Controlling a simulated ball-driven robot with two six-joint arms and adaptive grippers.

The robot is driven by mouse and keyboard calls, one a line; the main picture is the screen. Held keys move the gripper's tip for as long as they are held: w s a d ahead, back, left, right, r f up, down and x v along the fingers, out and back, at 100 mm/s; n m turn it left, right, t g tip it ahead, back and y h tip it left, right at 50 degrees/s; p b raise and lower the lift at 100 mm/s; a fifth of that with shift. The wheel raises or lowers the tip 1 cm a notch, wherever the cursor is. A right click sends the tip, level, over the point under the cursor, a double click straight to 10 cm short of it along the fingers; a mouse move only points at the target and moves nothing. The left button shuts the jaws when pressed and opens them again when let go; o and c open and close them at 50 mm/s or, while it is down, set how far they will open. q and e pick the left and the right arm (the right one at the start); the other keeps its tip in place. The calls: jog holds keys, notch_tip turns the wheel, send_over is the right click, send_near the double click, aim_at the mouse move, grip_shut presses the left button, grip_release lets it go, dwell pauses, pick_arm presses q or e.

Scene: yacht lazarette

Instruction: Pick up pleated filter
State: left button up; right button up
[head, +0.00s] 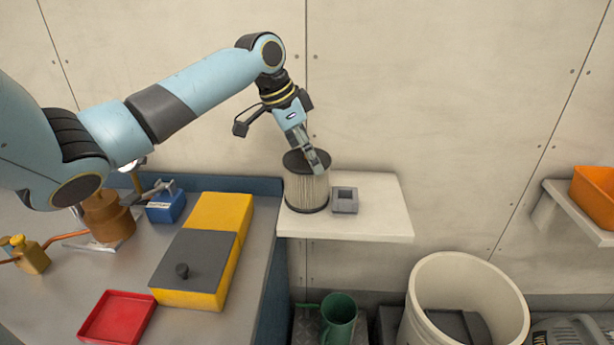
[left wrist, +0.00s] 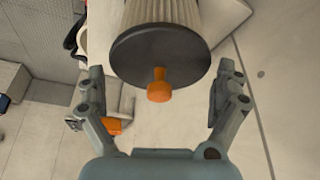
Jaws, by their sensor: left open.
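The pleated filter (head: 307,190) stands upright on a pale wall shelf (head: 377,222) in the head view. It is a cream pleated cylinder with dark end caps. My left gripper (head: 317,160) is at the filter's top right edge in that view, and part of the cap is hidden behind it. One finger is on each side, with gaps showing. I cannot tell how deep the fingers reach. My right gripper is not in view.
A small grey square block (head: 345,200) stands close to the filter's right. The workbench at left holds a yellow box (head: 197,262) with a grey lid, a red tray (head: 118,318) and a blue vise (head: 166,207). A white bucket (head: 468,270) stands below.

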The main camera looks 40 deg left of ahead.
pick_arm(q)
jog(key=c, duration=0.9)
